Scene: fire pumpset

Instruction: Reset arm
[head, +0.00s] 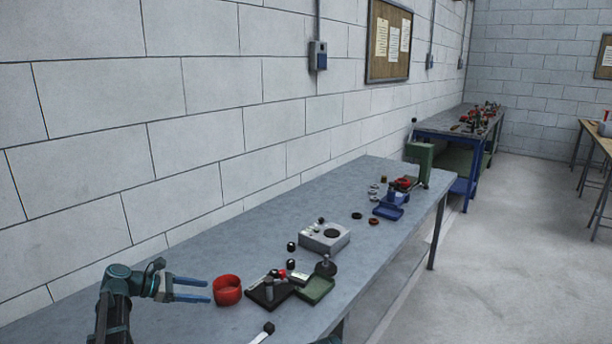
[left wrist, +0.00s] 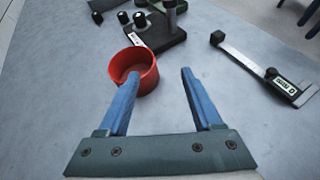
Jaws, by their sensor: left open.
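My left gripper (head: 192,290) is at the lower left of the head view, above the grey workbench (head: 262,229). Its two blue fingers are apart with nothing between them. In the left wrist view the open fingers (left wrist: 157,98) point toward a red round cup (left wrist: 134,68), which lies just beyond and left of the fingertips. The red cup (head: 227,290) stands on the bench just right of my left gripper in the head view. I do not see my right gripper.
Right of the cup are a black stand (head: 268,292) and a green tray (head: 316,289). A grey box (head: 325,237) and a blue tray (head: 388,210) stand farther back. A caliper (left wrist: 265,70) lies at the right in the left wrist view. The wall runs behind the bench.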

